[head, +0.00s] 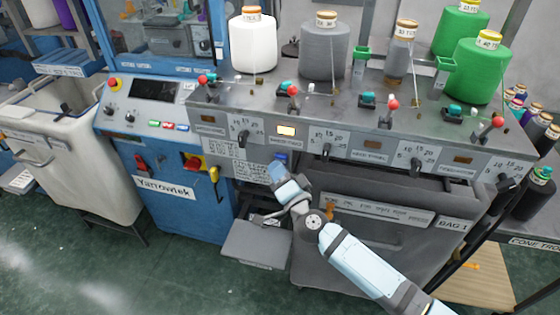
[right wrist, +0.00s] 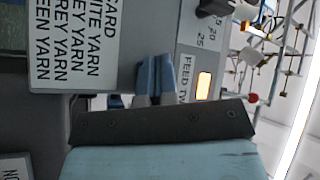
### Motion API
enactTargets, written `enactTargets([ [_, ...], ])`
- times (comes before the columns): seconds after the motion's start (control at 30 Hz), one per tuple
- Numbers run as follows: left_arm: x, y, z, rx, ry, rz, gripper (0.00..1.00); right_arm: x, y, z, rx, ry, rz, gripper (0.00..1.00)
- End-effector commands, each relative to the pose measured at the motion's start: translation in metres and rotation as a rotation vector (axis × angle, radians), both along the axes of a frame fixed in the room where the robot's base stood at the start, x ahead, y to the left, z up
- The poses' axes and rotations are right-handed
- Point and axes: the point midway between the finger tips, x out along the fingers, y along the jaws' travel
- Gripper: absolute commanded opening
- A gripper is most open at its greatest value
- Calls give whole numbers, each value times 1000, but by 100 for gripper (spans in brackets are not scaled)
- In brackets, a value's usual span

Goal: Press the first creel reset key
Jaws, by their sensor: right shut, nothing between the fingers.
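The grey creel panel (head: 340,140) has a row of small rectangular windows with labels below them. The first window (head: 208,119) at the left is dark. The second window (head: 286,130) glows amber; it also shows lit in the right wrist view (right wrist: 204,86), beside a label starting "FEED TW". I cannot tell which part is the first reset key. My left gripper is not in view.
Dark dial switches (head: 242,137) stick out from the panel. Red-ball levers (head: 292,90) and yarn cones (head: 253,43) stand above it. A blue control cabinet (head: 170,195) is at left. A grey bin (head: 375,225) sits below, behind my right arm.

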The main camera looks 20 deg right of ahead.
Motion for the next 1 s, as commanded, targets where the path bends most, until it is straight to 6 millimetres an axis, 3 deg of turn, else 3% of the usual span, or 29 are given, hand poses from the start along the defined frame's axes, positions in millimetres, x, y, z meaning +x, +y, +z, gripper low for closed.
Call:
enactTargets([
  [1.0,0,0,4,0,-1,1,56,8,-6,1,1,-2,-1,0],
])
